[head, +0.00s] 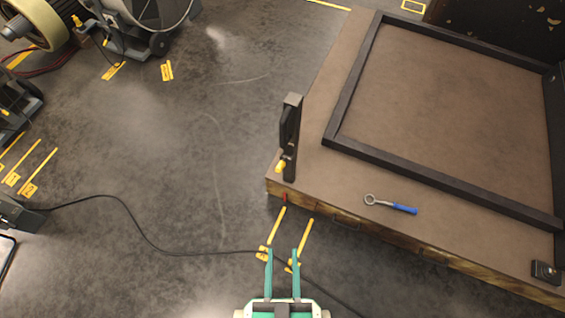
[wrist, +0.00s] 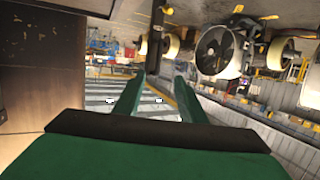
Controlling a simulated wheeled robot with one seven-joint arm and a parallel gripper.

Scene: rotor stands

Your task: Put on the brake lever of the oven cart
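My gripper (head: 283,254) is at the bottom middle of the head view, green, its two fingers parallel and apart with nothing between them. In the wrist view its fingers (wrist: 157,90) also stand apart and empty. I cannot pick out a brake lever or an oven cart with certainty. A dark upright post (head: 291,130) with a yellow-tipped part (head: 281,166) stands at the near left corner of a brown-topped bench (head: 335,185), ahead of my gripper and apart from it. I cannot tell whether it is the lever.
A blue-handled ring wrench (head: 392,204) lies on the bench near a large black frame (head: 440,180). A black cable (head: 150,235) crosses the floor near my gripper. Wheeled machines (head: 150,25) stand at upper left. The floor's middle (head: 190,150) is open. A fan (wrist: 216,52) shows in the wrist view.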

